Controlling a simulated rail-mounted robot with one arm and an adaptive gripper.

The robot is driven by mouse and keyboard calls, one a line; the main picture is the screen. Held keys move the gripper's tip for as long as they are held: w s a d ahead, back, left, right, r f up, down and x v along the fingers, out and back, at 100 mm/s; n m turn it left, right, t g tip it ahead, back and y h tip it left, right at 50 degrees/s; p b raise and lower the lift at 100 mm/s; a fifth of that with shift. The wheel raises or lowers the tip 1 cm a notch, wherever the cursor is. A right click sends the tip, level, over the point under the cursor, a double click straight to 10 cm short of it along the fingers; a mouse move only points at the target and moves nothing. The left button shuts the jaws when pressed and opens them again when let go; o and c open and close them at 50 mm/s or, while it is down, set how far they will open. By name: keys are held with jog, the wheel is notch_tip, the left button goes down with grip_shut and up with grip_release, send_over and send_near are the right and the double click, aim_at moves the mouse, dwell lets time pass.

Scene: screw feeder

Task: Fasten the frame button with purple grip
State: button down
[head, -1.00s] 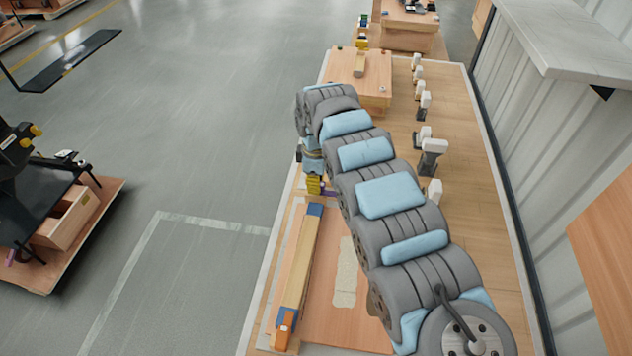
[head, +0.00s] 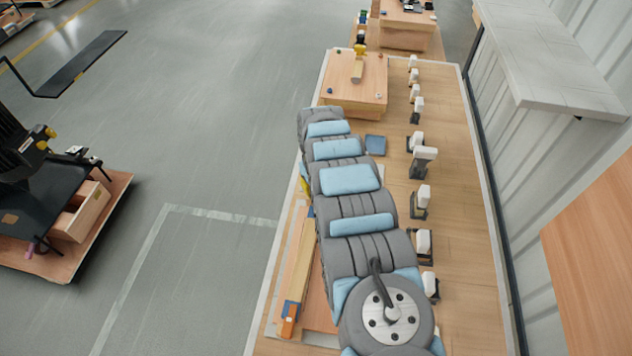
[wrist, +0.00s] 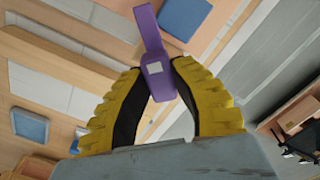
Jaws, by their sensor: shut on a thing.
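In the wrist view my gripper's yellow ribbed fingers (wrist: 160,88) are closed on a purple grip (wrist: 157,75), a long bar with a small white square on it. One end sits between the fingertips and the bar extends up past them. In the head view my arm covers most of the gripper; only a bit of yellow (head: 305,186) shows at its left edge. I cannot clearly identify the frame button. A long wooden bar with blue ends (head: 298,265) lies on the bench, partly hidden by my arm.
A blue square plate (head: 375,143) lies right of my arm. A wooden block (head: 352,88) stands at the bench's far end. Several white-topped fixtures (head: 424,160) line the bench's right side. Open grey floor (head: 190,130) lies to the left.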

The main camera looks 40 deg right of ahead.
jog(key=m+p, duration=0.1)
jog(key=m, duration=0.2)
jog(key=shift+m, duration=0.3)
jog(key=shift+a+f+m, duration=0.1)
jog(key=shift+f+m, duration=0.1)
jog(key=shift+m, duration=0.7)
jog(key=shift+m+b, duration=0.35)
jog(key=shift+m, duration=1.25)
jog(key=shift+r, duration=0.1)
jog(key=c, duration=0.9)
grip_release()
jog(key=shift+o, duration=0.2)
jog(key=shift+r, duration=0.15)
notch_tip(320, 180, up, 12)
